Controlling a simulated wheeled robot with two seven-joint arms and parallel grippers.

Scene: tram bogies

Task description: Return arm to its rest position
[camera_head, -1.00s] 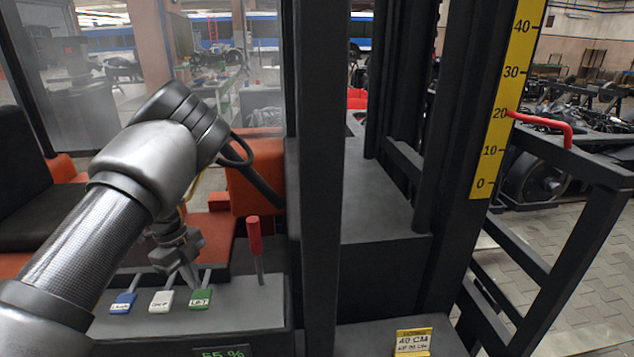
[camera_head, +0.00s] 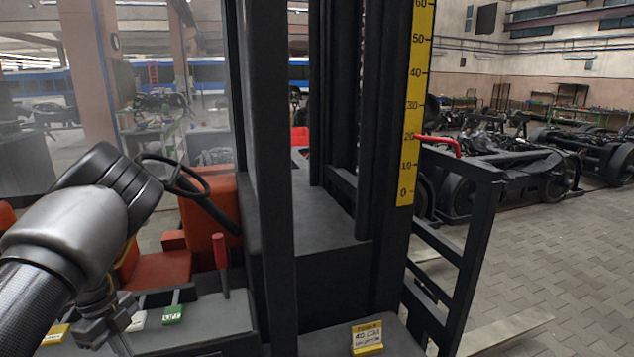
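My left arm (camera_head: 70,235) comes in from the left edge, bent at a dark ringed joint. My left gripper (camera_head: 108,335) hangs below it, low at the left, over the control console (camera_head: 215,318). Its fingers are small and dark, partly cut by the lower edge, so their opening is unclear. A green-tagged lever (camera_head: 173,315) and a white-tagged lever (camera_head: 137,321) stand just right of the gripper, and a yellow tag (camera_head: 55,334) is left of it. A red-handled lever (camera_head: 221,252) stands farther right, apart from the gripper. My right gripper is out of view.
A dark mast (camera_head: 265,180) rises beside the console. A yellow height scale (camera_head: 415,110) has a red bar (camera_head: 438,142) near 20. A yellow-white sign (camera_head: 367,338) reads 40 cm. A steering wheel (camera_head: 175,178) is behind my arm. Bogies (camera_head: 500,170) stand on the paved floor at right.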

